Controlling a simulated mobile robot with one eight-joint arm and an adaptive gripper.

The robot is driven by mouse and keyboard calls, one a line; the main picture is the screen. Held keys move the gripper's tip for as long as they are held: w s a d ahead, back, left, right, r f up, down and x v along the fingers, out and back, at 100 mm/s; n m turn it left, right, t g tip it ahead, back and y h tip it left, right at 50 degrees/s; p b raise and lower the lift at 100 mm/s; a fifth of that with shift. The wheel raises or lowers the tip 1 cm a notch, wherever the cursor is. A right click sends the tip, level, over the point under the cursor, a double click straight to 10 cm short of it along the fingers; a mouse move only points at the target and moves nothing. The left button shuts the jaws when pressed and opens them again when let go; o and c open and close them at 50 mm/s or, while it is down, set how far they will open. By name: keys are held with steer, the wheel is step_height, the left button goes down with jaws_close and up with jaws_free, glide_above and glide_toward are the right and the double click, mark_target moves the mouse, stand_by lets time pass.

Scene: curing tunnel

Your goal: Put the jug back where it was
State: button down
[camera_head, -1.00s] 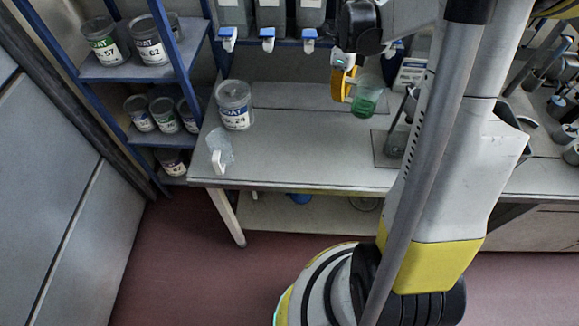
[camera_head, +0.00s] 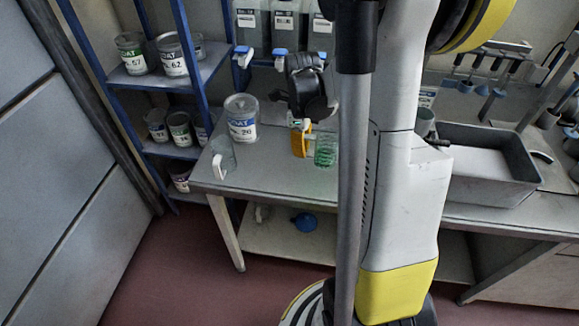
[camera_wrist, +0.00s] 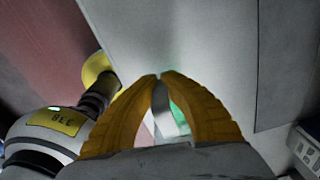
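A clear jug with green contents (camera_head: 326,152) is upright over the bench, just right of my yellow-fingered gripper (camera_head: 301,150). In the wrist view, my gripper (camera_wrist: 160,78) has its fingertips together, with a pale strip, seemingly the jug's handle, between the fingers. Green from the jug (camera_wrist: 178,112) shows behind the right finger. The jug's base is near the bench top; I cannot tell whether it touches. A second clear jug with a white handle (camera_head: 222,158) stands at the bench's left end.
A labelled tub (camera_head: 241,118) stands on the bench (camera_head: 270,170) behind the second jug. Containers with blue taps (camera_head: 286,25) hang behind. A blue shelf (camera_head: 165,85) with several pots is at left. A grey tray (camera_head: 490,190) lies to the right.

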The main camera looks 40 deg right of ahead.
mark_target(289, 170)
steer(key=w+a+f, duration=0.1)
steer(key=w+a+f+b, duration=0.1)
steer(key=w, duration=0.1)
steer(key=shift+w+f, duration=0.15)
steer(key=shift+f, duration=0.1)
steer(key=shift+f+b, duration=0.8)
steer(key=shift+f, duration=1.05)
steer(key=shift+f, duration=0.25)
steer(key=c, duration=1.6)
jaws_free()
steer(key=shift+c, duration=0.2)
steer(key=shift+r, duration=0.1)
